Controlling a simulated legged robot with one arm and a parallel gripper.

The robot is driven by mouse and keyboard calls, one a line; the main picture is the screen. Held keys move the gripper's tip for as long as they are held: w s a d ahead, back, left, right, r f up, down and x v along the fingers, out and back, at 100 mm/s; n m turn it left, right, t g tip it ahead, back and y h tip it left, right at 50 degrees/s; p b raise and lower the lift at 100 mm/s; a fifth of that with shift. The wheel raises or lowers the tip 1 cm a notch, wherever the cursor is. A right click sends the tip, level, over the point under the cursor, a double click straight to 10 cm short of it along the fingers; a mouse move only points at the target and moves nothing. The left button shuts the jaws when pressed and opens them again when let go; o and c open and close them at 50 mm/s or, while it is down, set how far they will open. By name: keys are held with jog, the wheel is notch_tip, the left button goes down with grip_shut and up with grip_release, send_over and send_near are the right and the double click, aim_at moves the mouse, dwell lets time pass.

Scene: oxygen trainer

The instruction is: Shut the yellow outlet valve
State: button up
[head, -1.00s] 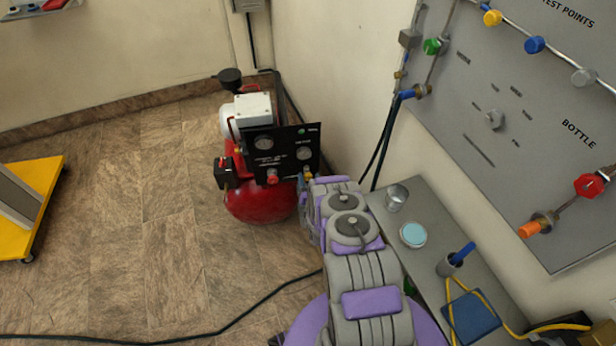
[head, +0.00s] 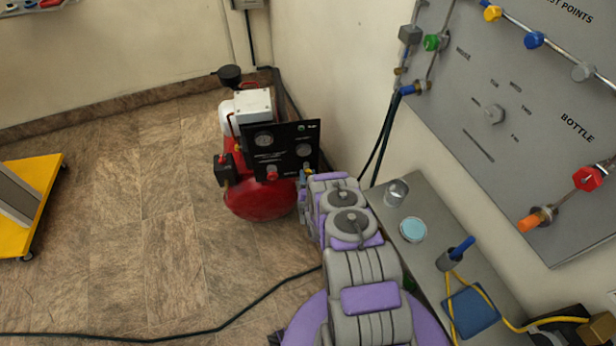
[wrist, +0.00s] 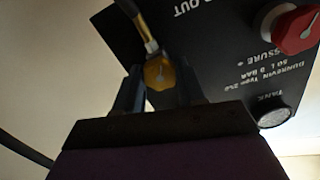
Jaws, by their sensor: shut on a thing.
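The yellow outlet valve (wrist: 158,74) shows in the wrist view as a small yellow knob with a pointer mark, below a brass fitting and hose. My gripper (wrist: 158,90) is shut on the yellow valve, with one dark finger on each side of it. In the head view my arm reaches to the red compressor (head: 262,198), and its end is at the right edge of the black panel (head: 280,150). My arm hides most of the gripper and valve there.
A red knob (wrist: 298,30) and a round gauge (wrist: 275,112) sit on the panel beside my gripper. A grey bench (head: 425,255) with a cup and blue-handled tool stands to the right. A dark hose crosses the floor. The floor at left is mostly clear.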

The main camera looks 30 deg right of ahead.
jog(key=m, duration=0.4)
jog(key=shift+d, duration=0.1)
jog(key=m, duration=1.2)
jog(key=shift+m, duration=0.3)
jog(key=m, duration=0.3)
jog(key=shift+s+f+m, duration=0.1)
jog(key=shift+m, duration=0.3)
jog(key=m, duration=0.3)
jog(key=shift+m, duration=0.3)
jog(key=m, duration=0.6)
jog(key=shift+f, duration=0.15)
